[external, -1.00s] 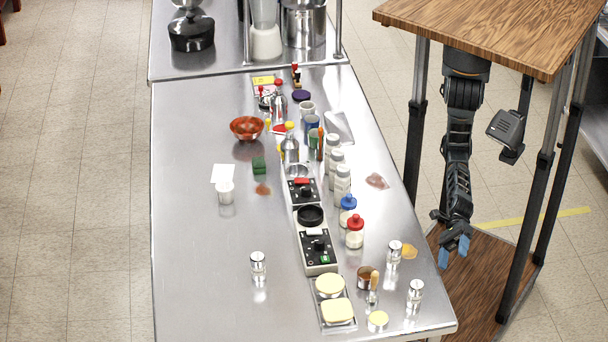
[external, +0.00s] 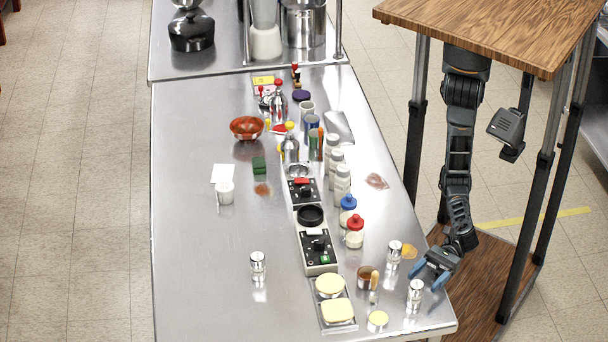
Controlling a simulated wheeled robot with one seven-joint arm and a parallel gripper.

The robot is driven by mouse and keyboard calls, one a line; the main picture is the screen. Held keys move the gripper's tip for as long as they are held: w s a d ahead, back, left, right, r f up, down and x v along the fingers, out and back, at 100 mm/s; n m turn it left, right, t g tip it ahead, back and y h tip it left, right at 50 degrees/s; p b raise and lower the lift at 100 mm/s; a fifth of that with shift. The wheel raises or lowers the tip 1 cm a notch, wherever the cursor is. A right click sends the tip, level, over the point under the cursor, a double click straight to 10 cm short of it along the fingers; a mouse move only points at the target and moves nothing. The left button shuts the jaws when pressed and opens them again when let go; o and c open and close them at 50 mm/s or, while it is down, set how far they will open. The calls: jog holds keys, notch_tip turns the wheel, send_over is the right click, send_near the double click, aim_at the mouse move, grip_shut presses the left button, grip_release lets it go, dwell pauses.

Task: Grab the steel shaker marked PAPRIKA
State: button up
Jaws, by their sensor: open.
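Three small shakers with steel caps stand upright on the steel counter: one at the front left (external: 258,266), one near the right edge (external: 394,252), and one at the front right (external: 415,295). Their markings are too small to read, so I cannot tell which is PAPRIKA. My gripper (external: 427,278) is open and empty, its blue fingers pointing down and left at the counter's right edge. It is between the two right-hand shakers in the picture, close to both. I cannot tell its exact height or whether it touches either.
An orange-tan patch (external: 409,252) lies beside the right-edge shaker. Red-capped (external: 355,232) and blue-capped (external: 347,212) jars stand behind. The left counter is mostly clear.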

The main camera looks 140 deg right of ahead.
aim_at(412, 294)
jog(key=w, duration=0.7)
jog(key=shift+w+d+r+p, duration=0.15)
jog(key=shift+w+p, duration=0.05)
jog(key=shift+p, duration=0.1)
jog(key=shift+c, duration=0.2)
jog(key=c, duration=1.1)
